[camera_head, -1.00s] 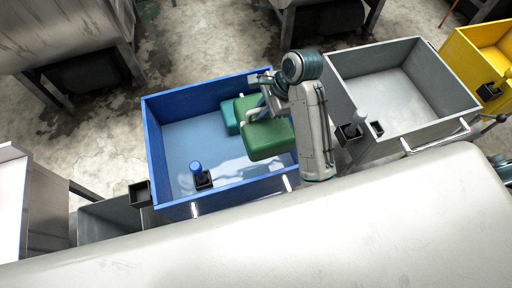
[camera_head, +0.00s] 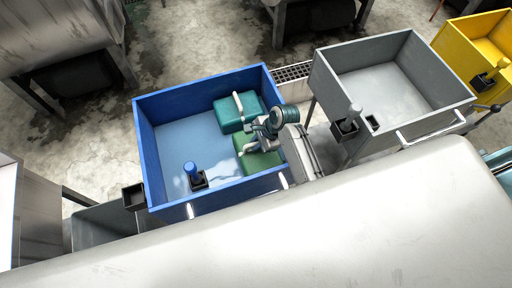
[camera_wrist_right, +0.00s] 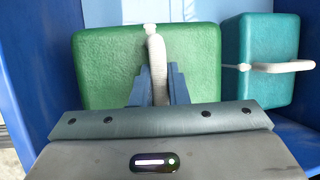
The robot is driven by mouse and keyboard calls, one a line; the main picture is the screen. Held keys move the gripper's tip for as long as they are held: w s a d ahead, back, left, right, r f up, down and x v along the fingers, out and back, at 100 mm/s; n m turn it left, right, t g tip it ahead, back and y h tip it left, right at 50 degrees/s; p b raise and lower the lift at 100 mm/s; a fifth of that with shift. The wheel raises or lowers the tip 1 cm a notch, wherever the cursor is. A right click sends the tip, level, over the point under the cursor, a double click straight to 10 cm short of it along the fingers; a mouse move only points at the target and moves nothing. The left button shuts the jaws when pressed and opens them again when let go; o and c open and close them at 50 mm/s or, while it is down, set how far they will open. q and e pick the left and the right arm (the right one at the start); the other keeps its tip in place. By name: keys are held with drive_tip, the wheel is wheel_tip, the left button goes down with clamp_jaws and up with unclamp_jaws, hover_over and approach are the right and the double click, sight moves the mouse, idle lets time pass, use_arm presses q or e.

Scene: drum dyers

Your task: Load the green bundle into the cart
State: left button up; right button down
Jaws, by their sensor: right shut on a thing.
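The green bundle (camera_head: 258,160) is inside the blue cart (camera_head: 158,180), towards its near right corner. It is a rounded block with a pale strap handle, also seen in the right wrist view (camera_wrist_right: 104,65). My right gripper (camera_head: 260,141) reaches in over the cart's right side. In the right wrist view its blue fingers (camera_wrist_right: 156,88) are closed on the bundle's strap. The gripper and arm hide part of the bundle in the head view. I cannot tell whether the bundle touches the cart floor. My left gripper is not in view.
A teal bundle (camera_head: 227,119) with a pale strap sits in the blue cart beside the green one. A grey cart (camera_head: 388,97) and a yellow cart (camera_head: 463,62) stand to the right. The cart's left half is clear.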

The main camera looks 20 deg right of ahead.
drive_tip(key=shift+f, duration=2.25)
drive_tip(key=c, duration=1.4)
unclamp_jaws()
drive_tip(key=v, duration=1.2)
drive_tip(key=shift+b, duration=0.45)
